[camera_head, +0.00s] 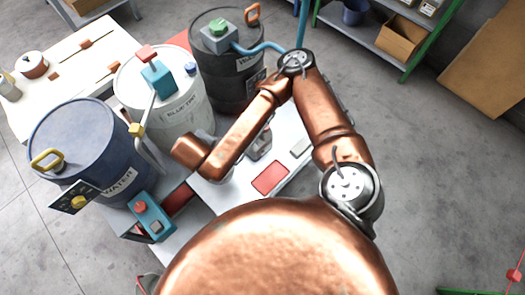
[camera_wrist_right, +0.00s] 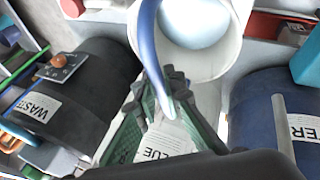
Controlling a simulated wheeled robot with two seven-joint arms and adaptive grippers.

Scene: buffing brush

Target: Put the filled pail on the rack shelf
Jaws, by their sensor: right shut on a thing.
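In the right wrist view, a white pail (camera_wrist_right: 235,62) with pale blue liquid (camera_wrist_right: 195,22) inside shows at the top. Its blue handle (camera_wrist_right: 149,45) arches down between the green-padded fingers of my right gripper (camera_wrist_right: 170,98), which is shut on it. The pail hangs beside the white blue-dye drum, whose label shows below the fingers. In the head view my copper right arm hides the gripper and most or all of the pail. A grey rack shelf (camera_head: 372,35) with green posts stands at the top right. My left gripper is not in view.
A blue water drum (camera_head: 75,135), a white blue-dye drum (camera_head: 185,112) and a black waste drum (camera_head: 225,85) stand left of my arm. A cardboard box (camera_head: 402,40) and a blue bin (camera_head: 355,12) occupy the rack. Grey floor (camera_head: 430,140) is clear at right.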

